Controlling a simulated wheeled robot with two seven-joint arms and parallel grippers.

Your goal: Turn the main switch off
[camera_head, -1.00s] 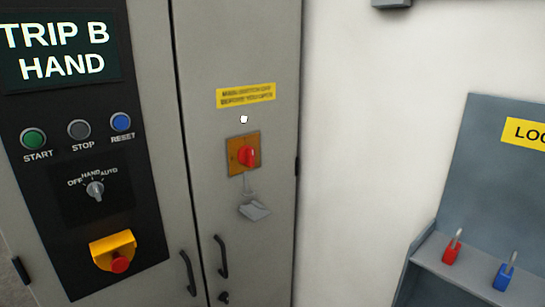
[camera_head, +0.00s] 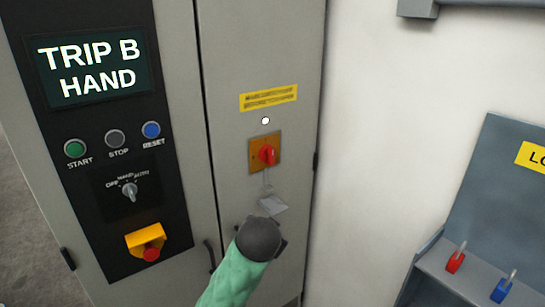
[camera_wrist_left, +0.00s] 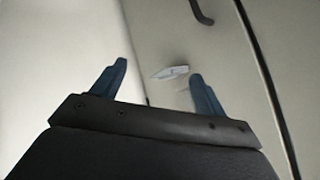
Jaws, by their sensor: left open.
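The main switch is a red rotary handle (camera_head: 266,155) on a yellow-orange plate (camera_head: 254,143) on the right cabinet door. A grey tag (camera_head: 272,205) hangs below it and also shows in the left wrist view (camera_wrist_left: 171,72). My left arm reaches up from the bottom of the head view, its dark wrist below the switch and tag. My right gripper is not in view.
The left door carries a display (camera_head: 90,66), start, stop and reset buttons, a selector knob (camera_head: 129,189) and a red emergency stop (camera_head: 151,254). A grey lockout board (camera_head: 485,200) with red and blue padlocks stands at right. The wall between is bare.

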